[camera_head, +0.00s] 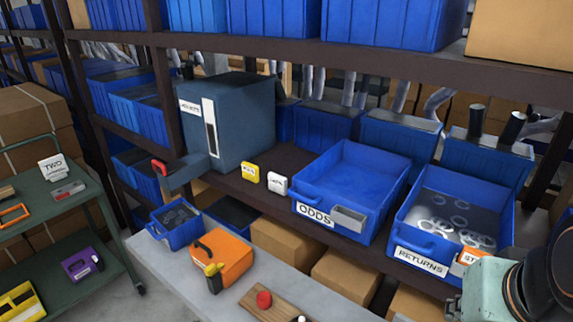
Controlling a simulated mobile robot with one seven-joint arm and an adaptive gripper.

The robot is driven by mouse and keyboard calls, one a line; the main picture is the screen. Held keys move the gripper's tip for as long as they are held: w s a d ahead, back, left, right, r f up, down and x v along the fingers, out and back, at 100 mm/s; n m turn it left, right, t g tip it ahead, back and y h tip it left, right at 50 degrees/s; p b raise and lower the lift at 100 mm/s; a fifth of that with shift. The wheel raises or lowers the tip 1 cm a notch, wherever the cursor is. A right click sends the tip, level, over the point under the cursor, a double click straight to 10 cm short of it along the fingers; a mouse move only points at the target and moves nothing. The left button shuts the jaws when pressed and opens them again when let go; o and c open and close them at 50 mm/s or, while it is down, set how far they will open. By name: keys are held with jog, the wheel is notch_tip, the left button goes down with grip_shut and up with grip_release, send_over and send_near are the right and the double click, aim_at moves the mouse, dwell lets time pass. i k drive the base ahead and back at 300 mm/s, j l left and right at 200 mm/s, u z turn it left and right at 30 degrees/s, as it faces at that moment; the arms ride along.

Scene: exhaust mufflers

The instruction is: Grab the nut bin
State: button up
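A small open blue bin (177,223) stands at the far left corner of the grey table. It holds small dark and grey pieces, too small to tell for sure whether they are nuts, and no label can be read on it. No gripper is touching it. Part of what looks like my arm shows at the lower right edge, well away from this bin. My gripper's fingers are not in view.
An orange case (226,258) sits close to the right of the small bin on the grey table (178,284). Behind, a shelf holds a blue cabinet (245,120), the ODDS bin (350,180) and the RETURNS bin (415,240). A green cart (103,215) stands at left.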

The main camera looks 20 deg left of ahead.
aim_at(178, 223)
jog(key=i+j, duration=0.1)
jog(key=j, duration=0.9)
jog(key=i+j, duration=0.15)
jog(key=j, duration=0.4)
